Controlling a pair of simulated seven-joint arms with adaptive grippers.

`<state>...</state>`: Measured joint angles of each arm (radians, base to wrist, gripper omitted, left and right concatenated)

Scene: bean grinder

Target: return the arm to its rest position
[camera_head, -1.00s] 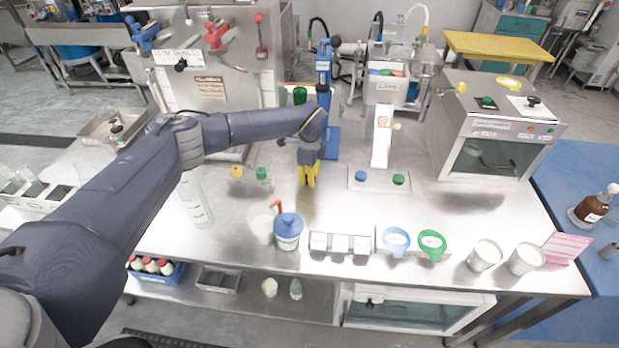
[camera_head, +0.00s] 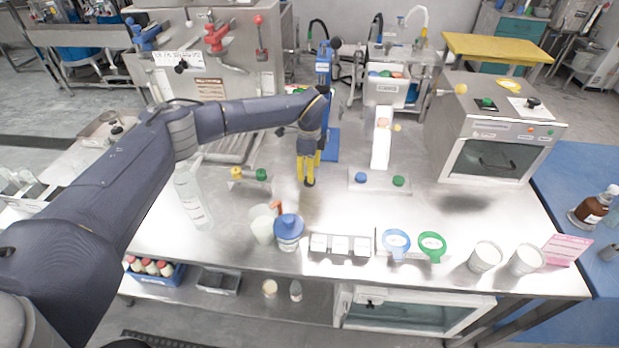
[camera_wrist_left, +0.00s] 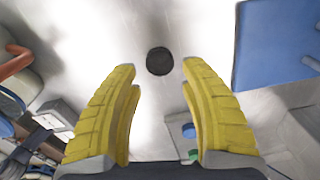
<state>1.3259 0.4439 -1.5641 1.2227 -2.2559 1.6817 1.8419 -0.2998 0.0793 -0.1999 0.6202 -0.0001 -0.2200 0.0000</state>
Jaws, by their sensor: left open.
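My left arm (camera_head: 100,195) reaches in from the left over the steel bench. Its left gripper (camera_head: 309,181) points down near the middle of the bench, in front of the blue stand (camera_head: 323,62). In the left wrist view the two yellow fingers of the gripper (camera_wrist_left: 160,75) are spread apart with nothing held between them. A small round black piece (camera_wrist_left: 160,61) shows beyond the fingertips, apart from both. It also shows just under the fingers in the head view. My right gripper is not in view.
A white ramp (camera_head: 381,140) stands right of the gripper. A clear bottle (camera_head: 193,198) stands beneath the forearm.

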